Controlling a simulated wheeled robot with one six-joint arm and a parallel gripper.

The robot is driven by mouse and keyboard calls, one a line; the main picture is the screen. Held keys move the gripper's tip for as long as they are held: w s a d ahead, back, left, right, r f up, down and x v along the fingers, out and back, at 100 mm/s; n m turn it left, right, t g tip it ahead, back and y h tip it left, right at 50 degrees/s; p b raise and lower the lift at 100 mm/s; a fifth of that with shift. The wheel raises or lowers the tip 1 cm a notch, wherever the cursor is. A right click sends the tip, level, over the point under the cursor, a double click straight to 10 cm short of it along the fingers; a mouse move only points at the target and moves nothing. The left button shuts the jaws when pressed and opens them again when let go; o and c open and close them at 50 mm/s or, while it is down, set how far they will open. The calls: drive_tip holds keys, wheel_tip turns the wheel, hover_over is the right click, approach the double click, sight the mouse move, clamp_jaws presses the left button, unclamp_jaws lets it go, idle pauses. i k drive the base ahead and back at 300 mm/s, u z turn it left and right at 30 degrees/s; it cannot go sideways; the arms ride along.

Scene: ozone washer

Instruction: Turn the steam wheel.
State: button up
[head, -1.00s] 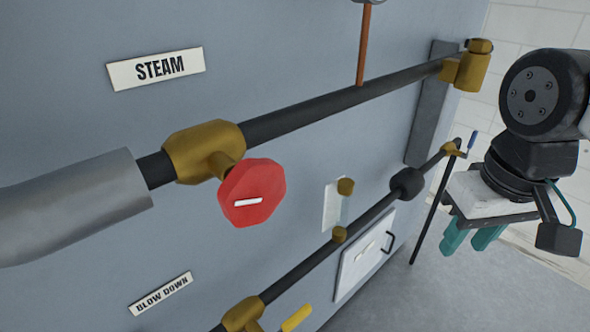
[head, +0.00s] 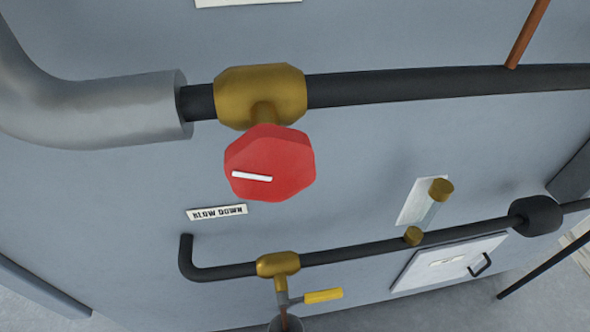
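The red steam wheel (head: 285,160) sits near the middle of the head view. It is a faceted knob with a white mark (head: 252,176) on its face, to the left of the face's centre and nearly level. It stands out from a brass valve (head: 262,92) on the upper black pipe (head: 420,88). Nothing touches the wheel. My gripper is outside the view, so its opening cannot be seen.
A grey sleeved pipe (head: 100,120) bends up at the left. Below the wheel are a BLOW DOWN label (head: 217,212), a lower pipe (head: 350,252) and a yellow-handled valve (head: 322,296). A copper pipe (head: 527,35) rises at upper right. A panel with a handle (head: 450,262) is at lower right.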

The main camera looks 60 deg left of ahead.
sight(270, 162)
drive_tip(key=u, duration=0.05)
drive_tip(key=k, duration=1.45)
drive_tip(key=u, duration=2.15)
